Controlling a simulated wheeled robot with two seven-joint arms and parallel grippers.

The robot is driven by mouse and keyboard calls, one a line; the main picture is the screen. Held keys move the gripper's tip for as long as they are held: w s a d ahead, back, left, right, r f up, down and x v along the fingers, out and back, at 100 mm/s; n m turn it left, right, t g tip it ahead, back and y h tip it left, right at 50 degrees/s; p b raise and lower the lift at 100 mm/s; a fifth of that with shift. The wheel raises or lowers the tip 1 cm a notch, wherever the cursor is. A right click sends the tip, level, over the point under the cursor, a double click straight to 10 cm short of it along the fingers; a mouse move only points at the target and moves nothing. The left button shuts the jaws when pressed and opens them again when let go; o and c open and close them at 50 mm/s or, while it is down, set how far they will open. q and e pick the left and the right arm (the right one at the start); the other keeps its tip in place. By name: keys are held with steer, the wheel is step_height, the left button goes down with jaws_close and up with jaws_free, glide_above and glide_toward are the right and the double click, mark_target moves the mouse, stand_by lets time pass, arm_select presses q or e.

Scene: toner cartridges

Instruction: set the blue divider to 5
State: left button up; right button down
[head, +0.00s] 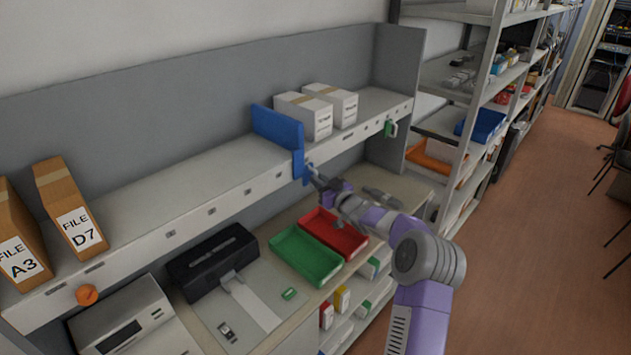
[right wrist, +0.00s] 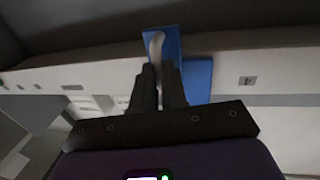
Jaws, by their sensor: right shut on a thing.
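The blue divider (head: 277,130) stands upright across the upper shelf, left of two white boxes. Its front part hangs down over the shelf's front edge. In the right wrist view its blue panel (right wrist: 198,80) shows beside the fingers, with a pale handle in front of the blue. My right gripper (head: 314,175) is at the divider's front, shut on its handle (right wrist: 156,42). Small plates (head: 212,210) run along the shelf's front edge; their marks are too small to read. My left gripper is not in view.
White boxes (head: 305,115) stand close to the divider's right. File boxes (head: 71,205) stand at the far left, with free shelf between. An orange knob (head: 86,294) and a green piece (head: 390,128) sit on the shelf front. Red (head: 335,232) and green (head: 305,256) trays lie below.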

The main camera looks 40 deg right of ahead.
steer(key=c, duration=1.4)
jaws_free()
steer(key=shift+d+r, duration=0.15)
steer(key=shift+d, duration=0.05)
steer(key=shift+o, duration=1.2)
steer(key=shift+d, duration=0.1)
steer(key=shift+s, duration=0.1)
steer(key=s+b, duration=0.1)
steer(key=s, duration=0.6)
steer(key=shift+s+a, duration=0.2)
